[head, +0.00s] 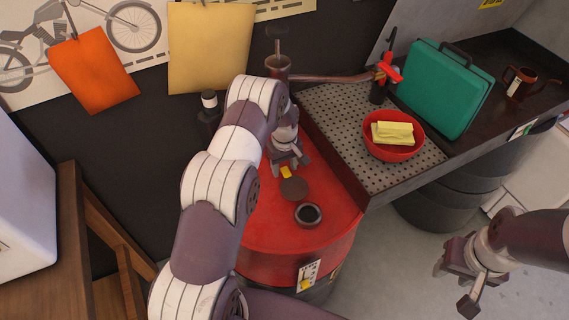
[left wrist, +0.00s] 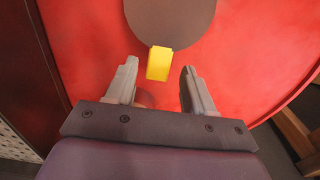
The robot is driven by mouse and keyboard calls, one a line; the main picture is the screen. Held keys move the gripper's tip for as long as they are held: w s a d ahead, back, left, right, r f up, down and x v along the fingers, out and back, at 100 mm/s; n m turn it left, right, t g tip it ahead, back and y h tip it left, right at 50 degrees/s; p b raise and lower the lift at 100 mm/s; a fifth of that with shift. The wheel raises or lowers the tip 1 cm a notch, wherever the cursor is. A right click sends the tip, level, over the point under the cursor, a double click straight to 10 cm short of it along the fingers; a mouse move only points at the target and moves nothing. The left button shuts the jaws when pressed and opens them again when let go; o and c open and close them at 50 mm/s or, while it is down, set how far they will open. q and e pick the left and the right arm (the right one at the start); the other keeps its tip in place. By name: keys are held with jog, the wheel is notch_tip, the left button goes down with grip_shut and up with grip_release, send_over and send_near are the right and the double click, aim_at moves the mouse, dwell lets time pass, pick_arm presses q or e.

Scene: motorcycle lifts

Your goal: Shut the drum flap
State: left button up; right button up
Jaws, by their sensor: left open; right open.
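The red drum (head: 262,232) stands in the middle of the head view. Its top has a round dark opening (head: 309,215) with a raised rim, uncovered. The round brown drum flap (head: 294,189) is open, on the far side of the opening, with a yellow tab (head: 287,172) at its far edge. My left gripper (head: 289,166) is open just above the tab. In the left wrist view the flap (left wrist: 170,20) shows in part, and the yellow tab (left wrist: 159,63) lies between the open, empty fingers. Whether they touch it I cannot tell. My right gripper (head: 455,286) is open and empty at lower right.
A perforated tray (head: 335,110) on a dark bench adjoins the drum's right side. A red bowl (head: 393,152) with yellow blocks, a teal case (head: 445,88) and a brown mug (head: 520,82) stand there. A wooden frame (head: 95,225) is at left. Floor at lower right is clear.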

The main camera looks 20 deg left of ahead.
pick_arm(q)
jog(key=shift+w+f, duration=0.1)
jog(key=shift+w, duration=0.1)
jog(key=shift+c, duration=1)
jog(key=c, duration=0.5)
grip_shut()
